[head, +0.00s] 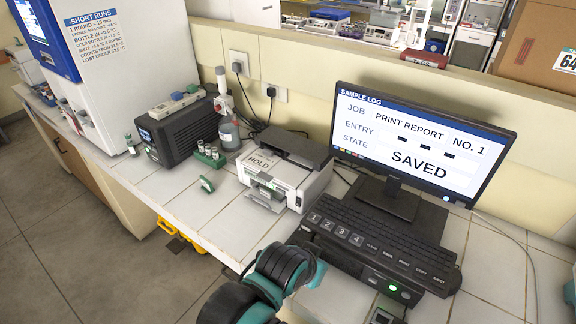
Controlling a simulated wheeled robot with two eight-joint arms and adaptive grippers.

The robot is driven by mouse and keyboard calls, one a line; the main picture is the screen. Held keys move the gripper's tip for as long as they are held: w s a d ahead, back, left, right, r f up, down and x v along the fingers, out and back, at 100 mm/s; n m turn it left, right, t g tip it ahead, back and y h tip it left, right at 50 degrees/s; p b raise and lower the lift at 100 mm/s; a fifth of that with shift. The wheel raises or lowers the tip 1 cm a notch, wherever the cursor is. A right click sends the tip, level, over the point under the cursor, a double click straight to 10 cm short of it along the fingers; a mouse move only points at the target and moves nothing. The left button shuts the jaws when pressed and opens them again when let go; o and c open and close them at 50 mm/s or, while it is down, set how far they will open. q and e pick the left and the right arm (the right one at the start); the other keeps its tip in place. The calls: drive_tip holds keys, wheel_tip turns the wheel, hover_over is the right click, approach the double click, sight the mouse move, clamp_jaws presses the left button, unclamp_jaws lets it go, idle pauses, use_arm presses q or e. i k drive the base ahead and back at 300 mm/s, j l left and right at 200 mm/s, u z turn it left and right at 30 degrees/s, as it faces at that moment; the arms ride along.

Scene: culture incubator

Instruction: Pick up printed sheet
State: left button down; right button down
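A white and dark grey printer (292,170) stands on the tiled bench, left of the monitor. A pale panel or sheet marked HOLD (262,162) lies on its top; I cannot tell which it is. The printer's front output tray (266,193) sticks out toward me. I cannot make out a separate printed sheet in it. A black and teal arm of mine, seemingly the left, reaches in at the bottom centre, in front of the printer and keyboard. Its fingertips cannot be made out.
The monitor (425,145) reads PRINT REPORT NO. 1, SAVED. A black keyboard unit (380,248) with a green light sits before it. Left of the printer are a bottle (229,133), a vial rack (208,154) and a black box (180,130). Bare tiles lie before the printer.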

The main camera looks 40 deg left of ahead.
sight(264, 160)
drive_tip(key=k+l+u, duration=0.1)
drive_tip(key=u, duration=0.25)
drive_tip(key=k+l+u, duration=0.1)
drive_tip(key=u, duration=0.25)
drive_tip(key=k+u, duration=0.1)
drive_tip(key=u, duration=0.2)
drive_tip(key=i+u, duration=0.4)
drive_tip(key=k, duration=0.05)
